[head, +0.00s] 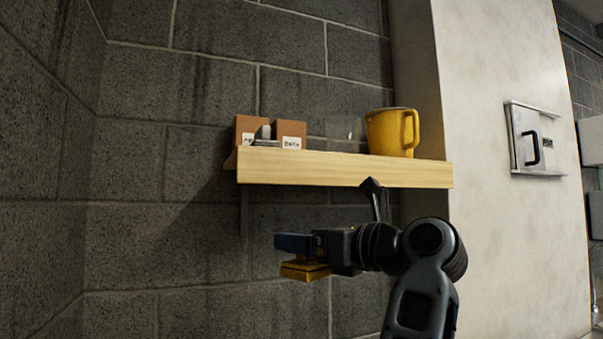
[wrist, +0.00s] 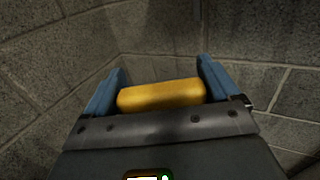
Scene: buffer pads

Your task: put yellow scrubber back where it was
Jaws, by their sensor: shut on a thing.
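The yellow scrubber (head: 305,271) is in my gripper (head: 281,245), below the wall shelf in the head view. In the wrist view the scrubber (wrist: 160,94) lies between the two blue fingers of my gripper (wrist: 160,84), which is shut on it. The gripper points to the left in the head view, and part of the scrubber hangs below the fingers. Its far side is hidden.
A wooden shelf (head: 345,169) on the block wall is above my gripper. It bears two brown boxes (head: 290,130), a small grey thing, a clear container (head: 343,128) and a yellow pitcher (head: 391,132). A wall panel with a black handle (head: 532,148) is at right. Space left of my gripper is clear.

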